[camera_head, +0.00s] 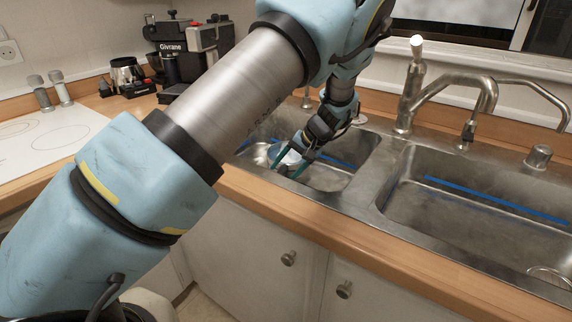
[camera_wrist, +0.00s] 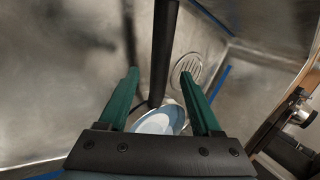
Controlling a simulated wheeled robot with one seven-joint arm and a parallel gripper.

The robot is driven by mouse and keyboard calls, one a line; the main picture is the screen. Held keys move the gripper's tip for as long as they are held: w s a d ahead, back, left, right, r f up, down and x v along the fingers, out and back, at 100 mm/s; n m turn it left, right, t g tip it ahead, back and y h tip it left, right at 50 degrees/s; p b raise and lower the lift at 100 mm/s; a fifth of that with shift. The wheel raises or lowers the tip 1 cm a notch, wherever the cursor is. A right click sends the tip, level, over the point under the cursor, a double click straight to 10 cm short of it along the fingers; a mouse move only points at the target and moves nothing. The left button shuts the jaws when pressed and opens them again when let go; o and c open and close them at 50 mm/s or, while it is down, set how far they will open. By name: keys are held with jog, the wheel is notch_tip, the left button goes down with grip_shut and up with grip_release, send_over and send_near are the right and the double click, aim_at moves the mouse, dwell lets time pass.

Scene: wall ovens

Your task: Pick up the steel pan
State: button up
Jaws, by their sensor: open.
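The steel pan (camera_head: 256,154) lies low in the left sink basin, mostly hidden behind my arm and gripper in the head view. In the wrist view, a long dark handle (camera_wrist: 165,45) runs from the top edge down toward a shiny metal rim (camera_wrist: 179,114). A blue-and-white round dish (camera_wrist: 155,125) shows at the rim, partly covered by my gripper's body. My gripper (camera_head: 285,172) reaches down into the left basin, its green fingers apart. In the wrist view the handle appears between the open fingers (camera_wrist: 160,74); I cannot tell its depth.
The left basin's metal walls (camera_head: 360,158) surround my gripper closely. A divider (camera_head: 384,172) separates the right basin (camera_head: 470,205). The faucet (camera_head: 408,90) stands behind. A drain (camera_wrist: 186,70) shows near the handle. A coffee machine (camera_head: 180,50) stands at the back left.

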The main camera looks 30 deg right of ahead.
jog(key=shift+w+a+f, duration=0.2)
jog(key=shift+f, duration=0.3)
grip_shut()
jog(key=shift+r, duration=0.1)
dwell(1.0)
